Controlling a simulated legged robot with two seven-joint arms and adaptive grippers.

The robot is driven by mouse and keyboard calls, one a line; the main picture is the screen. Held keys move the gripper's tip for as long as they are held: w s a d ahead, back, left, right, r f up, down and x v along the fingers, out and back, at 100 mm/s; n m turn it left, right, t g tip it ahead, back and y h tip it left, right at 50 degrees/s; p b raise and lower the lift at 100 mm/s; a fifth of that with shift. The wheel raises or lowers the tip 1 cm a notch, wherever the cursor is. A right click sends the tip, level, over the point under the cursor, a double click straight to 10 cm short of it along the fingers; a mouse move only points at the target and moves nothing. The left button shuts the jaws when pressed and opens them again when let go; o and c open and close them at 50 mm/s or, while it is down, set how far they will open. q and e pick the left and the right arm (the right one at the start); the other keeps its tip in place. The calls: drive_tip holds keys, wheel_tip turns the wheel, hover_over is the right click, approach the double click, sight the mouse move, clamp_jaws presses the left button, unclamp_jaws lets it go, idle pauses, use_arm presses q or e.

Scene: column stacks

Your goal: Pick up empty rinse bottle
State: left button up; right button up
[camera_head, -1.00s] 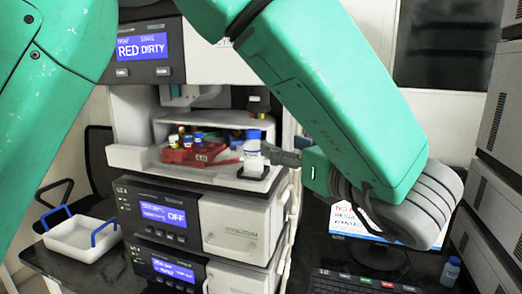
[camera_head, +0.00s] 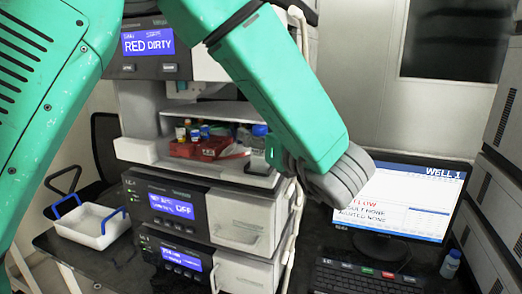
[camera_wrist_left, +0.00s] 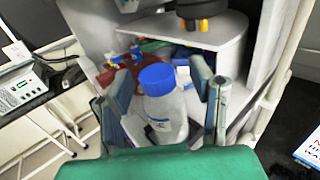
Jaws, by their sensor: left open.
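A clear bottle with a blue cap stands upright in the instrument's open bay in the head view (camera_head: 259,131), partly covered by my arm. In the left wrist view, the same bottle (camera_wrist_left: 162,108) is between the two fingers of my left gripper (camera_wrist_left: 163,100). The fingers are open, one on each side of it, with gaps visible. In the head view the fingers are mostly hidden behind my green forearm. My right gripper is in neither view.
A red rack (camera_head: 205,149) with several small vials sits left of the bottle, under a white shelf (camera_head: 215,112). A white tray with blue handles (camera_head: 92,226) stands at the left.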

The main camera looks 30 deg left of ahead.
use_arm(q)
drive_tip(key=c, duration=1)
drive_tip(key=shift+c, duration=0.5)
drive_tip(key=shift+d+r, duration=0.1)
